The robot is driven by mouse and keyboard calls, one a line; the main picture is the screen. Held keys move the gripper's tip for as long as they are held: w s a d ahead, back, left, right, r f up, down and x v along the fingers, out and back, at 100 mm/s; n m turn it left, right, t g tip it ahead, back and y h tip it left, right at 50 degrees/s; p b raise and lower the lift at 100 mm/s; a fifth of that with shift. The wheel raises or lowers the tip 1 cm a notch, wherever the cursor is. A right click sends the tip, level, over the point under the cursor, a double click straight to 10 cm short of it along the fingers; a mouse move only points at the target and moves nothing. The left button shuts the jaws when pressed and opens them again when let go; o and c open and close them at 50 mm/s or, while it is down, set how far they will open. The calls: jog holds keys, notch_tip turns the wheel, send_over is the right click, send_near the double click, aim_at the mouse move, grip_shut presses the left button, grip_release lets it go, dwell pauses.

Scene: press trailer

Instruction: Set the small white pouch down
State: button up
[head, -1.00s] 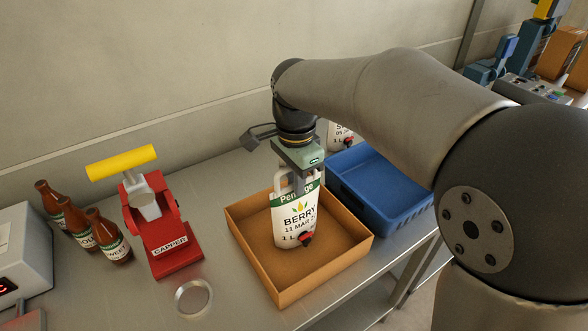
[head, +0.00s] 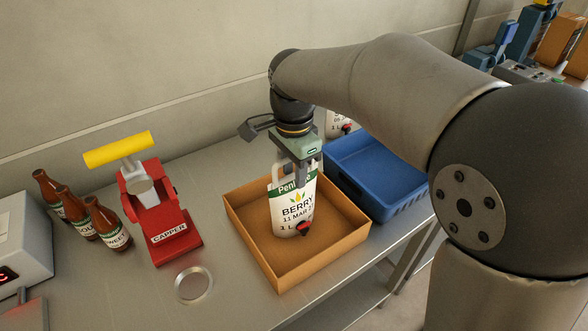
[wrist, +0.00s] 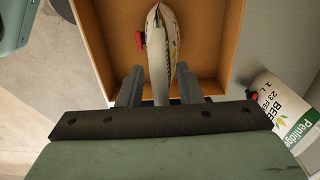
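The small white pouch (head: 292,212), labelled BERRY with a red tap, stands upright in the shallow orange-brown box (head: 252,252). My gripper (head: 299,172) is at the pouch's top, pointing down. In the wrist view the pouch (wrist: 162,52) shows edge-on between the two fingers of my gripper (wrist: 160,78). A narrow gap shows on each side of it, so the fingers look open around the pouch and not closed on it. The pouch's base is on or very near the box floor.
A blue tray (head: 370,172) stands right of the box. Another white pouch (head: 340,124) is behind, partly hidden by my arm. A red capper (head: 165,220), several sauce bottles (head: 105,225) and a round metal lid (head: 194,285) are left of the box.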

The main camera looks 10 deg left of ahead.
notch_tip(320, 180, up, 12)
jog(key=shift+w+f, duration=0.1)
jog(key=s+d+f+n, duration=0.2)
jog(key=s+d+f, duration=0.15)
jog(key=d, duration=0.55)
jog(key=s+d+f+n, duration=0.25)
jog(key=d+f, duration=0.25)
jog(key=d, duration=0.3)
jog(key=s+d+f+n, duration=0.4)
jog(key=s+d+f, duration=0.4)
jog(key=s+f, duration=0.2)
jog(key=shift+s+d+t, duration=0.2)
jog(key=shift+s+t, duration=0.1)
jog(key=shift+t, duration=0.1)
jog(key=shift+n, duration=0.25)
